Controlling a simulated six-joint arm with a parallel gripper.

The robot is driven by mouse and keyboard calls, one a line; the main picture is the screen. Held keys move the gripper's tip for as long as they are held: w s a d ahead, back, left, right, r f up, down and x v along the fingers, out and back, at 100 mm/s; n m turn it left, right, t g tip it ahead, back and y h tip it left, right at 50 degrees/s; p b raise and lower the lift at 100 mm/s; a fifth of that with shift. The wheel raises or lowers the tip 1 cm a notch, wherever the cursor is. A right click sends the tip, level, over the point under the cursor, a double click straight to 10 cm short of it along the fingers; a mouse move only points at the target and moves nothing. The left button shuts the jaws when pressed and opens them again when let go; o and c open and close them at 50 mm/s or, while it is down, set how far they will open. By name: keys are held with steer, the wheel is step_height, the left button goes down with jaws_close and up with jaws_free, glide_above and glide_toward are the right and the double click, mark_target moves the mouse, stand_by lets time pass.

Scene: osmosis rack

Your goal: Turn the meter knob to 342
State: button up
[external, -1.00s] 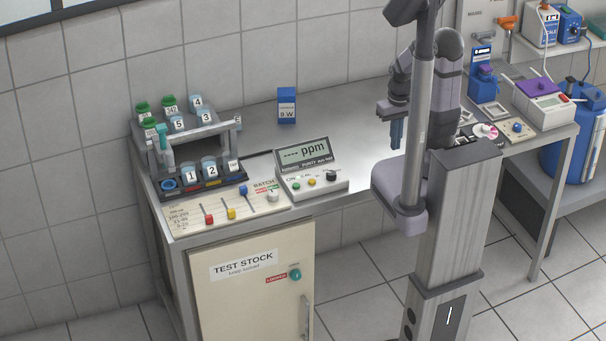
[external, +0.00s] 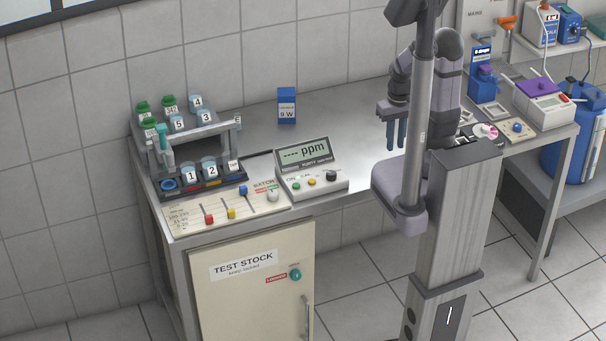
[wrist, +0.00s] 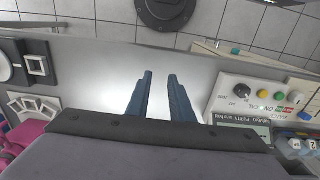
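The purity meter (external: 318,183) is a pale grey box on the bench, with a tilted screen (external: 304,153) reading "---- ppm". Its black knob (external: 331,175) sits at the right end of the front panel, beside a yellow and a green button. In the wrist view the knob (wrist: 241,90) is right of my fingers, with a small dial scale beside it. My gripper (external: 397,146) hangs over the bench to the right of the meter, fingers pointing down. In the wrist view my gripper (wrist: 158,78) has its blue fingers apart with nothing between them. The knob's exact setting is too small to read.
A rack (external: 184,155) with numbered bottles stands left of the meter, behind a slider panel (external: 216,214). A blue box (external: 287,105) stands at the back wall. A white device with a purple top (external: 541,103) is at the right. The bench between meter and gripper is clear.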

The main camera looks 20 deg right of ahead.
steer(key=o, duration=0.4)
steer(key=shift+a, duration=0.3)
steer(key=shift+o, duration=0.2)
steer(key=n, duration=0.8)
glide_above(332, 173)
steer(key=shift+d+r+p, duration=0.1)
steer(key=shift+p, duration=0.35)
steer(key=shift+w+r, duration=0.2)
steer(key=shift+w, duration=0.05)
steer(key=shift+s, duration=0.1)
steer(key=shift+f, duration=0.6)
steer(key=shift+f+p, duration=0.6)
steer(key=shift+f, duration=2.5)
